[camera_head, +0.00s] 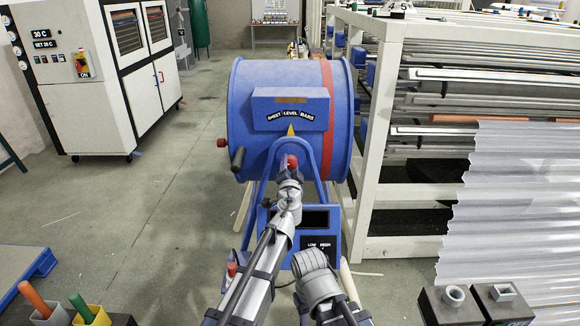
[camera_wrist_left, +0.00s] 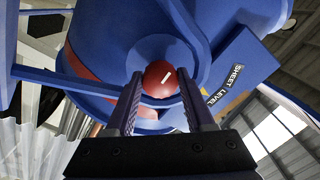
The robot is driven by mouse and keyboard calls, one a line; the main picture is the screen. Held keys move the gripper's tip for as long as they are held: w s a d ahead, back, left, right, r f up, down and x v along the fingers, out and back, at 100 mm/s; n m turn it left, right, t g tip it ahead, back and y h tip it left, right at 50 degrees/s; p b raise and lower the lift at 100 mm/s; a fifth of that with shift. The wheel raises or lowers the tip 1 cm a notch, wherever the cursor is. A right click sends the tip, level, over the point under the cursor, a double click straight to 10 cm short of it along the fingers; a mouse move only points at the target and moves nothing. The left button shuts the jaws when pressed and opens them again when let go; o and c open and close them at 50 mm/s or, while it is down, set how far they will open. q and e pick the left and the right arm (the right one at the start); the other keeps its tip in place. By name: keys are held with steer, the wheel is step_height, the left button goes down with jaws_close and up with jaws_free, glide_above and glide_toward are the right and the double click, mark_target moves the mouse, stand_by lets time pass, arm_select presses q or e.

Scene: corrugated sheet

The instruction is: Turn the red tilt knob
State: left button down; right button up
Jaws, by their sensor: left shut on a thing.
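The red knob (camera_head: 292,161) sits on the front of the blue drum machine (camera_head: 270,85), below its "SHEET LEVEL BARS" scale and a yellow pointer. In the left wrist view the knob (camera_wrist_left: 160,78) is a red ball with a short white mark, between the two dark fingers. My left gripper (camera_head: 290,173) is shut on this knob at the end of the left arm. In the head view the gripper hides the knob's lower part. My right arm shows at the bottom centre, but its gripper cannot be made out.
A smaller red knob (camera_head: 232,268) is low at the left. A white rack (camera_head: 375,140) and corrugated sheet (camera_head: 515,200) stand on the right. A white cabinet (camera_head: 95,70) is at the left; floor between is clear.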

arm_select(q)
steer(key=shift+c, duration=1.3)
jaws_free()
steer(key=s, duration=0.7)
steer(key=shift+s, duration=0.4)
arm_select(e)
steer(key=shift+s+d, duration=0.6)
steer(key=shift+s, duration=0.25)
